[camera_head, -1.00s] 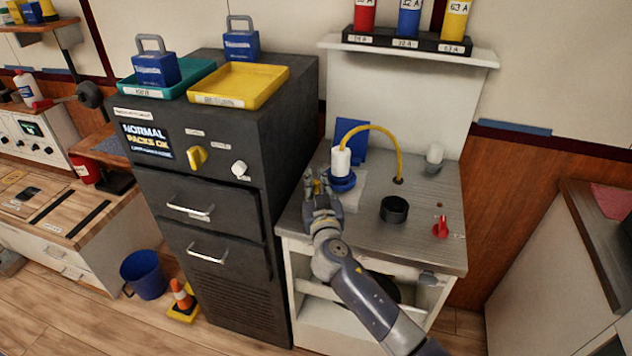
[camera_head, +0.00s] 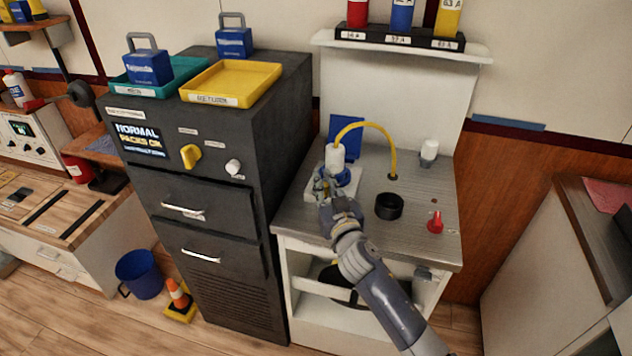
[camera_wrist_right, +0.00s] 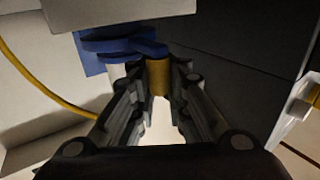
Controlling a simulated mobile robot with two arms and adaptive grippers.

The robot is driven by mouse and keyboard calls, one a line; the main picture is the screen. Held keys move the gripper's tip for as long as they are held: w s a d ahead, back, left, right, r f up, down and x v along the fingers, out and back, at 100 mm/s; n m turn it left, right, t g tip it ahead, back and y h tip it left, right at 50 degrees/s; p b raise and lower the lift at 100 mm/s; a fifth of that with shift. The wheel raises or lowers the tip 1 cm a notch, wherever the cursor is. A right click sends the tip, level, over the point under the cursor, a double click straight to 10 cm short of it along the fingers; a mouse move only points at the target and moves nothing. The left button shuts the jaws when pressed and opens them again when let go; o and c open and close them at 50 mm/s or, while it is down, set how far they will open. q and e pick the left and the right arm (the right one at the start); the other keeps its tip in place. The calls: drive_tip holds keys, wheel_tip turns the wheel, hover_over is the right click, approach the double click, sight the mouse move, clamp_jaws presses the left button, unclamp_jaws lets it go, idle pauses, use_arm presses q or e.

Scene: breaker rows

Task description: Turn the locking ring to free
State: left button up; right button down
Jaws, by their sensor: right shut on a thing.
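A blue locking ring (camera_head: 347,177) sits around the base of a white plug (camera_head: 335,158) at the back left of the metal worktop (camera_head: 425,195). A yellow cable (camera_head: 372,125) arcs from the plug to the worktop. In the right wrist view the blue ring (camera_wrist_right: 115,46) has a yellow grip piece (camera_wrist_right: 158,77) at its side. My right gripper (camera_head: 325,186) is at the ring's front left, its fingers shut on the yellow piece, which also shows between the fingertips in the wrist view (camera_wrist_right: 158,88). The fingers partly hide the ring. My left gripper is out of view.
A black round cup (camera_head: 389,207), a red knob (camera_head: 435,222) and a small white-topped part (camera_head: 429,150) stand on the worktop's right half. A dark cabinet (camera_head: 285,150) rises close on the left. A shelf (camera_head: 400,47) with several coloured cylinders hangs above.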

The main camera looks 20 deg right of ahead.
drive_tip(key=shift+s+d+f, duration=0.25)
drive_tip(key=shift+s+d, duration=0.3)
drive_tip(key=shift+d, duration=0.15)
drive_tip(key=shift+s+d+f+p, duration=0.2)
drive_tip(key=shift+d+p, duration=0.35)
drive_tip(key=shift+d, duration=0.2)
drive_tip(key=shift+d+f, duration=0.1)
drive_tip(key=shift+d, duration=0.05)
drive_tip(key=c, duration=1.8)
unclamp_jaws()
drive_tip(key=shift+s, duration=0.15)
drive_tip(key=shift+o, duration=1.3)
drive_tip(key=shift+s+d, duration=0.1)
drive_tip(key=shift+s, duration=0.1)
drive_tip(key=shift+r, duration=0.35)
drive_tip(key=s, duration=1.2)
drive_tip(key=shift+a, duration=0.25)
